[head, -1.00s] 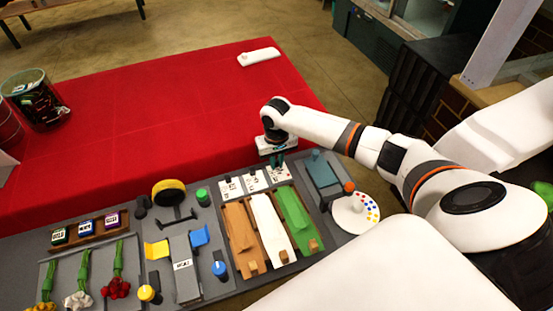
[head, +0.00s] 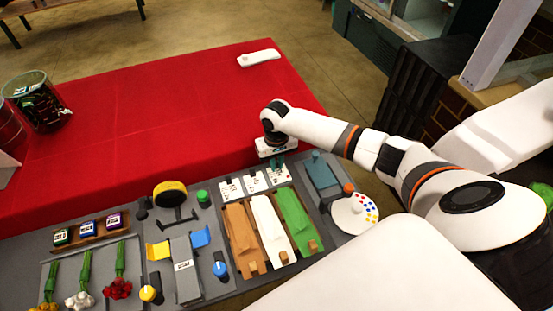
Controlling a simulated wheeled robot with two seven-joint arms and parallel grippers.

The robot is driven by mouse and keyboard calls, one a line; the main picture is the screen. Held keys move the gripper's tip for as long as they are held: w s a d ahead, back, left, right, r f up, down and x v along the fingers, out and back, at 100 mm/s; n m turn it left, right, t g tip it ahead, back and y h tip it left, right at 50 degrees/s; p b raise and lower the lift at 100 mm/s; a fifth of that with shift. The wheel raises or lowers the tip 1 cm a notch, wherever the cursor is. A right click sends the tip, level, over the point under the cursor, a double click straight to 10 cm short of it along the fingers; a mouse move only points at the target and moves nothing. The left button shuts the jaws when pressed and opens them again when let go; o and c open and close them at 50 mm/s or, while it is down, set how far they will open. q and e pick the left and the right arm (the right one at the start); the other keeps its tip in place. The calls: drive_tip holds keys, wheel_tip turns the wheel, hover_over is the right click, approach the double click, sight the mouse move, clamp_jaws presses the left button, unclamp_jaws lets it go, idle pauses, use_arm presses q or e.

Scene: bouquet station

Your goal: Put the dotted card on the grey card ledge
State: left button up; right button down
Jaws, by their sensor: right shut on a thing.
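Three small white cards with dark marks stand in a row behind the coloured strips: a left one (head: 230,188), a middle one (head: 256,181) and a right one (head: 282,178). The right one appears to be the dotted card, though its marks are tiny. The card's upper part is partly hidden by the fingers. A grey raised plate with a white label (head: 184,265) stands left of the strips; I cannot tell whether it is the card ledge. My left gripper is not in view.
A round palette (head: 350,215) and a blue-grey pad (head: 320,172) are at right. A yellow roll (head: 171,193), knobs and flowers fill the left. The red table (head: 150,110) behind is mostly clear.

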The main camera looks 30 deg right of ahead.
drive_tip(key=shift+f+p, duration=0.2)
drive_tip(key=shift+p, duration=0.1)
idle(0.4)
drive_tip(key=c, duration=1.3)
unclamp_jaws()
drive_tip(key=shift+o, duration=0.3)
drive_tip(key=o, duration=0.3)
drive_tip(key=shift+o, duration=0.2)
drive_tip(key=shift+r, duration=0.1)
wheel_tip(320, 180, up, 7)
drive_tip(key=p, duration=0.8)
